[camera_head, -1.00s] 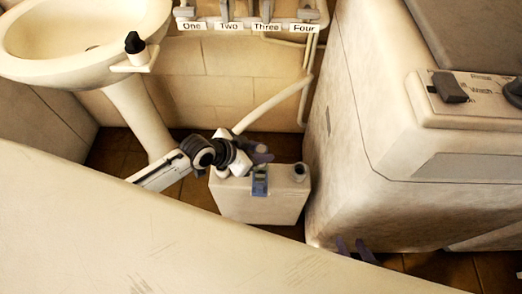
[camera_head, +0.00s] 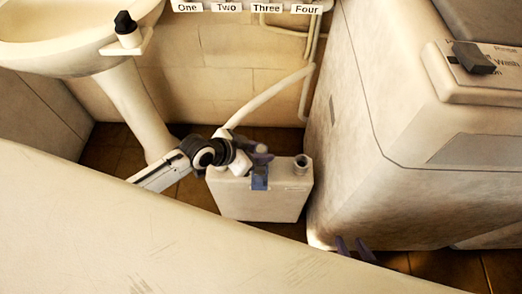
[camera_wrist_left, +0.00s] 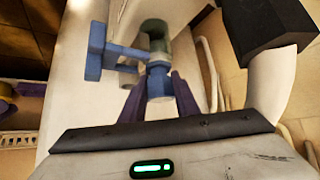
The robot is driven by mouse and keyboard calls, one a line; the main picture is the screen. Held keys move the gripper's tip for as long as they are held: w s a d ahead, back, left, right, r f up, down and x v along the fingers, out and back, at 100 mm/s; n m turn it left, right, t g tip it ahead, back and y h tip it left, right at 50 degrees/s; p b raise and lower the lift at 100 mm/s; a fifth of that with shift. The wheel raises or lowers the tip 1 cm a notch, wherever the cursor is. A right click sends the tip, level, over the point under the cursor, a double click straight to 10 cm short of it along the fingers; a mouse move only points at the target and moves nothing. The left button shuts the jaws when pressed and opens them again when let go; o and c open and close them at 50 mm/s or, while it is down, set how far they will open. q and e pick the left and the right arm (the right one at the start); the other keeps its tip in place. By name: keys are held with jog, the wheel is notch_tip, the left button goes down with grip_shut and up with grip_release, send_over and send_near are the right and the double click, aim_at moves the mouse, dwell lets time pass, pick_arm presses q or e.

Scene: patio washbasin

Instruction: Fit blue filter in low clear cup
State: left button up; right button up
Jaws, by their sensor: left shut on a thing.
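The blue filter (camera_wrist_left: 160,84) is a short blue cylinder between the purple fingertips of my left gripper (camera_wrist_left: 160,92), which is shut on it. Just beyond it in the left wrist view is a greenish, see-through cup (camera_wrist_left: 155,40), beside a blue bracket (camera_wrist_left: 100,55) on a white tank. I cannot tell whether filter and cup touch. In the head view my left gripper (camera_head: 262,154) is over the tank's top, just above the blue bracket (camera_head: 260,178); the filter and cup are not clear there.
The white tank (camera_head: 245,203) has a spout (camera_head: 301,164) at its right end. A white cabinet (camera_head: 390,190) stands on the right, a washbasin (camera_head: 75,50) at upper left. A pale slab (camera_head: 140,230) crosses the foreground. A white pipe (camera_head: 268,95) rises behind the tank.

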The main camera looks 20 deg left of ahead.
dwell(0.3)
dwell(0.5)
pick_arm(q)
jog(key=shift+p, duration=0.45)
jog(key=shift+f+b, duration=0.5)
jog(key=shift+f, duration=0.1)
jog(key=o, duration=0.8)
jog(key=shift+c, duration=0.2)
